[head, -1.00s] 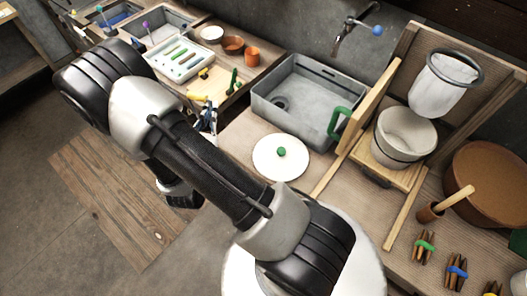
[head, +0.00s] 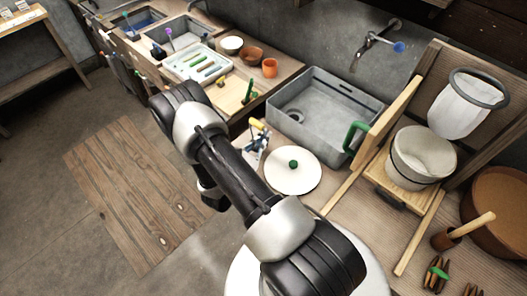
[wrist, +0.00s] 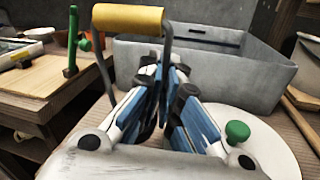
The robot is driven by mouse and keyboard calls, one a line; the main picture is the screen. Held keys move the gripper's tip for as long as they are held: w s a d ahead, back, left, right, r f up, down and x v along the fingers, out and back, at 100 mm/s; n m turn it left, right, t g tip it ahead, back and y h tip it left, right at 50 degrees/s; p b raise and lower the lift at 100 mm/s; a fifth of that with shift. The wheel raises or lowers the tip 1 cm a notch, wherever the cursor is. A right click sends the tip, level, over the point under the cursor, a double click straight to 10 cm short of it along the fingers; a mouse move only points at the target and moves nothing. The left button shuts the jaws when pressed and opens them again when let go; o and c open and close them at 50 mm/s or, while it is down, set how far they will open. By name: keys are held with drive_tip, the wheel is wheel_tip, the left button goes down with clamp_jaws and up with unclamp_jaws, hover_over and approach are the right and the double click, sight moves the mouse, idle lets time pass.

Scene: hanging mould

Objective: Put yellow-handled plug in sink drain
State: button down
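The yellow-handled plug (head: 260,125) is in my gripper (head: 255,148), held up over the counter just left of the grey sink (head: 318,82). In the wrist view its yellow handle (wrist: 128,19) and bent wire stand up at the blue-and-white fingers of my gripper (wrist: 168,88), which are shut on it. The plug's lower part is hidden by the fingers. The sink wall (wrist: 225,66) rises behind the gripper in the wrist view. In the head view the dark round drain (head: 295,115) is on the sink floor at the near left, apart from the plug.
A white lid with a green knob (head: 292,164) lies in front of the sink. A wooden board with a green-handled item (head: 248,92) is to the left. A green handle (head: 354,136) stands at the sink's right edge. A wooden stand holds a pale bucket (head: 420,160). The sink is otherwise open above.

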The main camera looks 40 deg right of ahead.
drive_tip(key=shift+f+b, duration=0.65)
drive_tip(key=shift+f, duration=2)
drive_tip(key=shift+f, duration=0.2)
drive_tip(key=c, duration=1.8)
unclamp_jaws()
